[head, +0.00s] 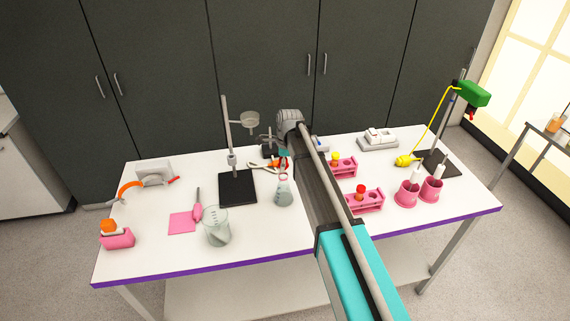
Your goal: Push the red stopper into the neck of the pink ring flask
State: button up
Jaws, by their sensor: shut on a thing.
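The pink ring flask (284,193) is a small clear conical flask on the white table, with a pink band around its neck. My gripper (285,163) is above the flask and is shut on the small red stopper (284,166). The stopper is close over the flask's neck in this view. I cannot tell whether it touches the neck. My arm hides part of the table just right of the flask.
A larger glass vessel (217,230) stands front left. Pink racks (368,203) and pink cups (407,194) stand right. The front middle of the table (265,235) is clear.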

aim_at(283, 187)
jog(key=shift+f+b, duration=0.6)
jog(key=shift+f, duration=0.2)
jog(key=shift+r, duration=0.15)
jog(key=shift+s, duration=0.15)
jog(key=shift+f+b, duration=1.2)
jog(key=shift+f, duration=0.15)
dwell(1.3)
jog(key=o, duration=1.1)
jog(key=shift+r, duration=0.15)
